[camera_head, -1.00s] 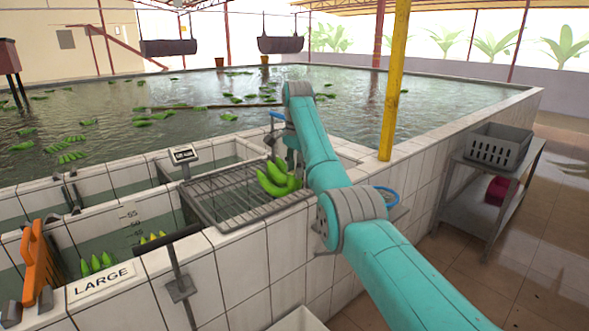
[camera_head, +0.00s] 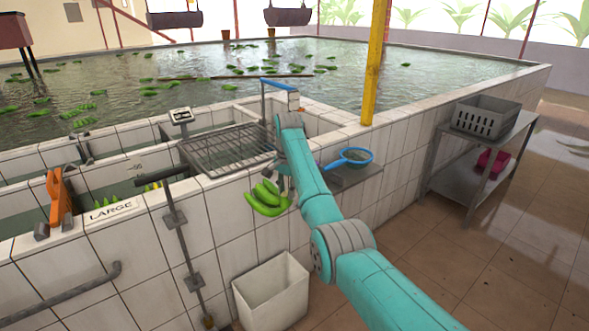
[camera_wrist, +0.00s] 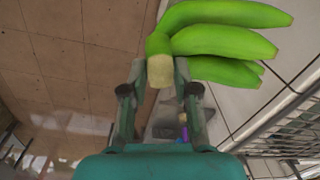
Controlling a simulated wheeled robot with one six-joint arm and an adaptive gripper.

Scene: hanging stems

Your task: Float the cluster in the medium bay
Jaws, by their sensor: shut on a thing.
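A cluster of green bananas (camera_head: 266,197) hangs from my gripper (camera_head: 279,180), in front of the tiled wall and just below the rack's front edge. In the wrist view my gripper (camera_wrist: 160,88) is shut on the cut crown of the cluster (camera_wrist: 215,42), with the fruit spreading to the right. A bay marked LARGE (camera_head: 112,211) at the left holds several green bananas (camera_head: 128,190). I cannot read any label for a medium bay in this view.
A wire rack (camera_head: 225,150) spans the tank edge by a small scale display (camera_head: 181,116). A white bin (camera_head: 272,290) stands on the floor under the cluster. A blue-rimmed strainer (camera_head: 356,156) sits on a ledge to the right. A grey crate (camera_head: 486,117) stands on a side table.

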